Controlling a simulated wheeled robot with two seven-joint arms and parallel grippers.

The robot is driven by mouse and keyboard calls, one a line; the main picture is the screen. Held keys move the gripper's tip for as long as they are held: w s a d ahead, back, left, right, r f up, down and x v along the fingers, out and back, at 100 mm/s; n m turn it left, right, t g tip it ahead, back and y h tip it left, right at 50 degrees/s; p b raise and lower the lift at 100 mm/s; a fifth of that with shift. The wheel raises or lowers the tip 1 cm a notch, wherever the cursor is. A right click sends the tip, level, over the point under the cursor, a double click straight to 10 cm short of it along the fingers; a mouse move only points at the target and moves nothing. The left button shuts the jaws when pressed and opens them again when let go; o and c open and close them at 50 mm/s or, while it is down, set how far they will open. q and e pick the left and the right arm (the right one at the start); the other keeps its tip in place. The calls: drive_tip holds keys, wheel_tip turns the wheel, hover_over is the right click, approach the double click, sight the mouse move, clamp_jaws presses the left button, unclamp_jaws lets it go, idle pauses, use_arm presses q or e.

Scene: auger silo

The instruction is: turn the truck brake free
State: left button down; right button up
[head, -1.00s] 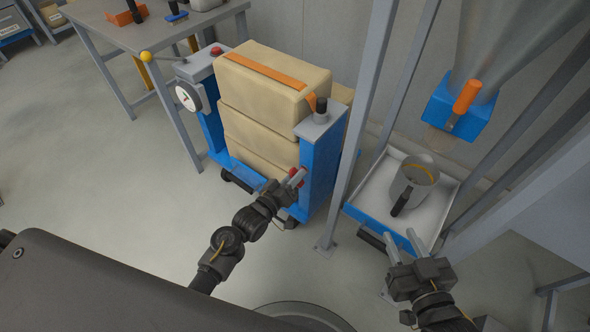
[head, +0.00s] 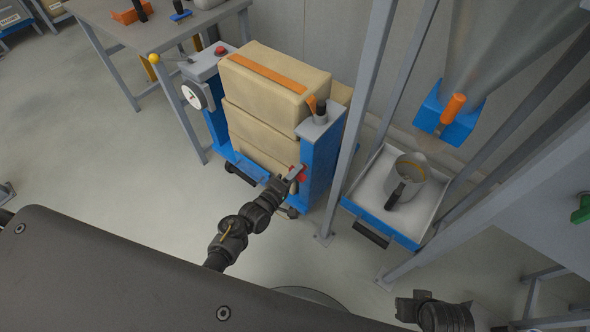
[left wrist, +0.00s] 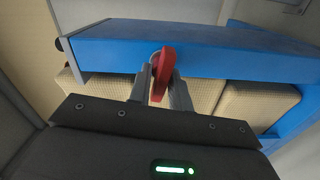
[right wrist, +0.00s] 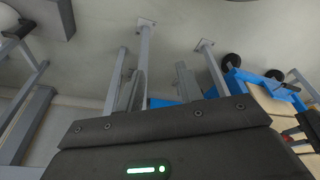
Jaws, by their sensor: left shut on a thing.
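The truck is a blue frame (head: 322,165) holding a stack of tan sacks (head: 262,118), with an orange strap over the top one. Its brake, a red lever (left wrist: 163,68), sits on the blue post and shows edge-on in the left wrist view. My left gripper (head: 290,182) has its fingers on either side of this lever and is shut on it. In the head view only a little red of the brake (head: 303,169) shows beside the fingers. My right gripper (right wrist: 160,88) is empty with its fingers apart; in the head view its fingertips are not clear.
A workbench (head: 150,32) stands behind left. The floor at left is clear.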

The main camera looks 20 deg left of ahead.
use_arm(q)
drive_tip(key=shift+a+n+p, duration=0.1)
drive_tip(key=shift+n+p, duration=0.4)
drive_tip(key=shift+n, duration=0.5)
use_arm(e)
drive_tip(key=shift+s+x, duration=0.15)
drive_tip(key=shift+x, duration=0.6)
drive_tip(key=shift+s+x, duration=0.15)
drive_tip(key=shift+x, duration=0.55)
drive_tip(key=shift+f, duration=0.15)
use_arm(q)
drive_tip(key=c, duration=1.5)
unclamp_jaws()
